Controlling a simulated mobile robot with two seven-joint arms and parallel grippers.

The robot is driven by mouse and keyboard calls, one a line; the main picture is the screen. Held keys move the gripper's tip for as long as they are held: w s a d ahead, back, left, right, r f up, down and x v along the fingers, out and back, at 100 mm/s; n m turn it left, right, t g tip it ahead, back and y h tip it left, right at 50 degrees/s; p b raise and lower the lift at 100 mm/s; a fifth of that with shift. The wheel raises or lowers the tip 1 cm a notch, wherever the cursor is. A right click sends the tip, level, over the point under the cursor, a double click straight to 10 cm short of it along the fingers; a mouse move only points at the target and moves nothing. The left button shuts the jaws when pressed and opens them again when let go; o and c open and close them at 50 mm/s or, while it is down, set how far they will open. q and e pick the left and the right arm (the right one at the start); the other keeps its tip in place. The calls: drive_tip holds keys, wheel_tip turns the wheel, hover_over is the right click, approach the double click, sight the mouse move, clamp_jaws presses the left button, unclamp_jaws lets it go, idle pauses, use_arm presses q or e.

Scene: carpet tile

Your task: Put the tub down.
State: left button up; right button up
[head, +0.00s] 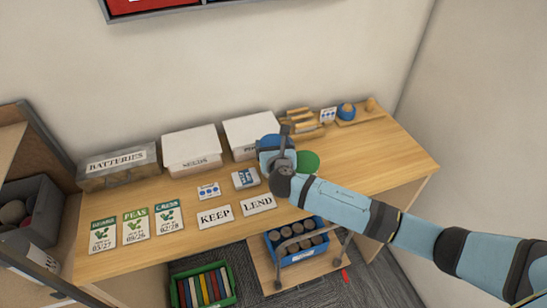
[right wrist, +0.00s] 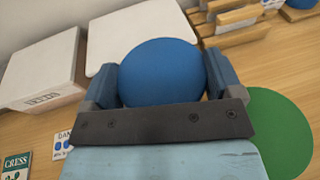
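The tub (right wrist: 163,72) shows in the right wrist view as a round blue top between the two fingers of my right gripper (right wrist: 163,80). A finger presses on each side of it. In the head view the blue tub (head: 267,141) is partly hidden by my right gripper (head: 272,152), above the back middle of the desk (head: 345,157). I cannot tell whether its underside touches the desk. A flat green disc (head: 309,161) lies just right of the gripper; it also shows in the right wrist view (right wrist: 283,130). My left gripper is out of view.
White boxes (head: 191,147) and a BATTERIES box (head: 118,166) stand along the wall. KEEP (head: 214,216) and LEND (head: 258,204) cards lie in front. Wooden racks (head: 302,122) and a blue ball-like thing (head: 346,111) are at the back right. The desk's right front is clear.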

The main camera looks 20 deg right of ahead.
drive_tip(key=shift+r, duration=0.1)
drive_tip(key=c, duration=1.1)
drive_tip(key=shift+c, duration=0.2)
